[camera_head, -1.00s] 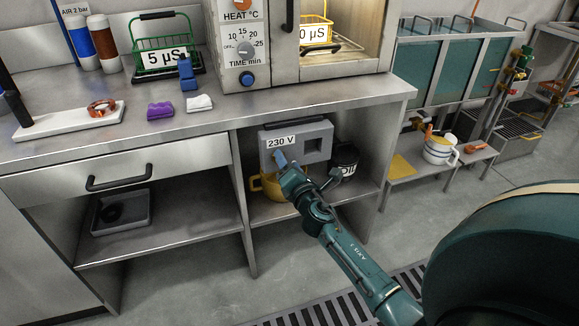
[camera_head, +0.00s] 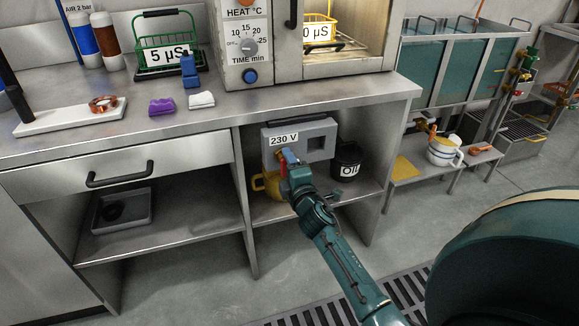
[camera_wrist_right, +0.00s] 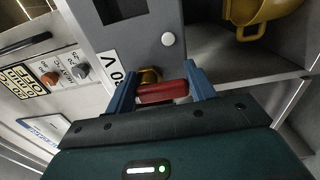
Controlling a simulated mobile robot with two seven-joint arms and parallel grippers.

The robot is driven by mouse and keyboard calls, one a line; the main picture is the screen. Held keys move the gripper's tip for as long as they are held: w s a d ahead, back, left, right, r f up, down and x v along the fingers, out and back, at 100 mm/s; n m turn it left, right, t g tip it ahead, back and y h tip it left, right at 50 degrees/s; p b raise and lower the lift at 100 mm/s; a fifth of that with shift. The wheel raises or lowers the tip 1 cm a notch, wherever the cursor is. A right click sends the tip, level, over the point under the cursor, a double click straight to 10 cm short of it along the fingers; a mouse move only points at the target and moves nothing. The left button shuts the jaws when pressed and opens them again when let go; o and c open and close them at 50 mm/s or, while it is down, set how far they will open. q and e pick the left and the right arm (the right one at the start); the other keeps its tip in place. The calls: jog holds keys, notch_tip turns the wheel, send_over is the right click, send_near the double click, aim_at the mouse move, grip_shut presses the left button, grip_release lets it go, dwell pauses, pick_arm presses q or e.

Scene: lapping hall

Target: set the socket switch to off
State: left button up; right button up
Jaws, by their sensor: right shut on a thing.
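The socket box (camera_head: 318,141) is grey with a "230 V" label and a dark square socket. It sits under the bench top, in the open bay. Its switch is a red lever (camera_wrist_right: 162,92) on a brass mount, seen in the right wrist view beside the box's grey face. My right gripper (camera_head: 284,158) is at the lower left of the box front; in the right wrist view its blue fingers (camera_wrist_right: 157,90) are shut on the red lever from both ends. In the head view the gripper hides most of the lever. My left gripper is not in view.
A yellow vessel (camera_head: 267,184) stands below the box, close to my gripper. A black oil container (camera_head: 346,162) stands to the right on the same shelf. The bay's side panels bound the space.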

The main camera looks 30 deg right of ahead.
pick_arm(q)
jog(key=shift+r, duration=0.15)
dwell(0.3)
pick_arm(e)
jog(key=o, duration=1)
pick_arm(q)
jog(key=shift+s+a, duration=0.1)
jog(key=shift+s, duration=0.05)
pick_arm(e)
jog(key=shift+s, duration=0.1)
